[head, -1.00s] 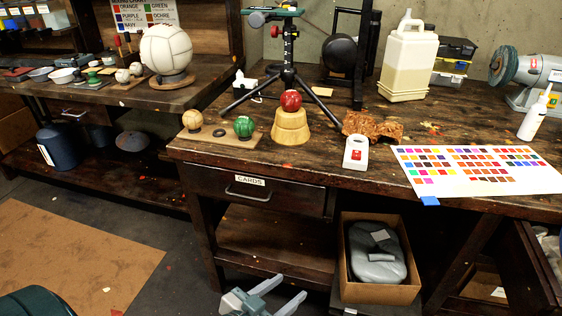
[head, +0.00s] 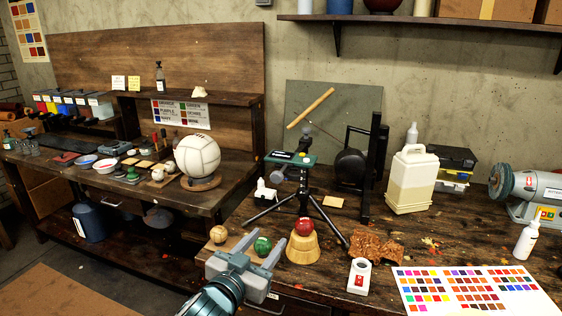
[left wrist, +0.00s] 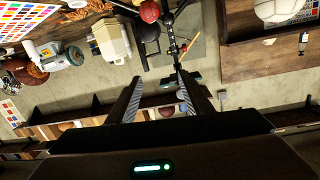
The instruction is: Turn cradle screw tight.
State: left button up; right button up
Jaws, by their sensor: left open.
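A black tripod stand (head: 303,186) stands on the right bench, with a green top plate (head: 291,158) and a grey part with a dark knob (head: 277,181) at its side. I cannot tell which part is the cradle screw. My left gripper (head: 238,243) is open and empty, in front of the bench's left corner, nearer and lower than the stand. In the left wrist view its fingers (left wrist: 160,85) are spread, and the stand (left wrist: 172,42) shows beyond them. It touches nothing I can see. My right gripper is not in view.
A green ball (head: 262,245) and a tan ball (head: 218,234) lie close behind my left gripper. A jug (head: 411,182) and a white device (head: 359,277) stand to the right.

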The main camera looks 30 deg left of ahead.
pick_arm(q)
jog(key=y+p, duration=0.1)
jog(key=p, duration=0.2)
send_near(275, 177)
jog(key=s+d+f, duration=0.2)
jog(key=s, duration=0.1)
jog(key=shift+s+a+r+n+t+y, duration=0.1)
jog(key=shift+a+r+n+t+y, duration=0.2)
jog(key=shift+a+r+n+y, duration=0.15)
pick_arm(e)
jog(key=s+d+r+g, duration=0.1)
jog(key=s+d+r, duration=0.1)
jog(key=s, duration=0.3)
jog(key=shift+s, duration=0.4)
pick_arm(q)
jog(key=p+x, duration=0.3)
jog(key=x, duration=1.3)
jog(key=shift+d+r, duration=0.15)
jog(key=shift+w+h, duration=0.25)
jog(key=shift+w, duration=0.5)
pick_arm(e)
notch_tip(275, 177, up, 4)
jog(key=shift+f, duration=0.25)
